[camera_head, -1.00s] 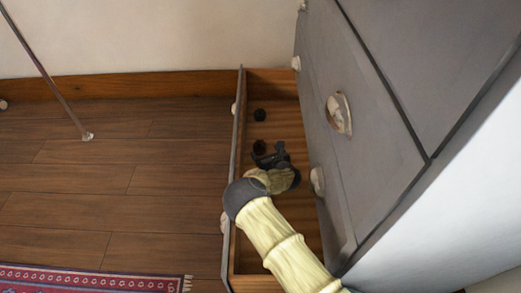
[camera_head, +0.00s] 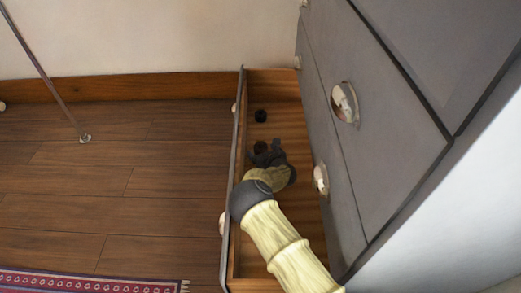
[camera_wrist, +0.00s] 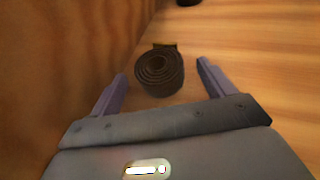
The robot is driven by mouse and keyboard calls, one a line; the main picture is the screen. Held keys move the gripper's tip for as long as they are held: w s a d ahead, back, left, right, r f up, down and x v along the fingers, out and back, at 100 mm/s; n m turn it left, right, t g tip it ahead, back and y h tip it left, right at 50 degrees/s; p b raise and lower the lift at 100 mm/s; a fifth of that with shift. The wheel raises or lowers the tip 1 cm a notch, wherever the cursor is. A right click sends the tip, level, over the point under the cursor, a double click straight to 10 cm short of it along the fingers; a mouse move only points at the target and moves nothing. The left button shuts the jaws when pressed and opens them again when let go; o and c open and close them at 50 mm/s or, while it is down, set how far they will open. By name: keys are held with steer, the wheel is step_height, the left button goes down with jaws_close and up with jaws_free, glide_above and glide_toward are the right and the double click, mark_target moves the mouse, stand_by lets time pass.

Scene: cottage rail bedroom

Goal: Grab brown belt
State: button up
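A rolled-up dark brown belt (camera_wrist: 158,72) lies on the wooden drawer floor in the wrist view, its coil facing me. In the head view the belt (camera_head: 261,147) is a small dark shape just beyond my gripper, partly hidden by it. My gripper (camera_wrist: 161,84) is open, with one finger on each side of the coil and a gap to both. The coil sits at or just beyond the fingertips. In the head view my gripper (camera_head: 268,155) reaches down into the open drawer (camera_head: 238,130).
Another small dark round item (camera_head: 261,116) lies farther back in the drawer. The drawer front stands close on the left and the grey dresser (camera_head: 370,150) on the right. The drawer's wooden wall is close at left in the wrist view. A red rug (camera_head: 90,282) lies on the floor.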

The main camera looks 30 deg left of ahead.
mark_target(263, 150)
steer(key=c, duration=1.1)
step_height(263, 150, up, 10)
steer(key=p, duration=0.7)
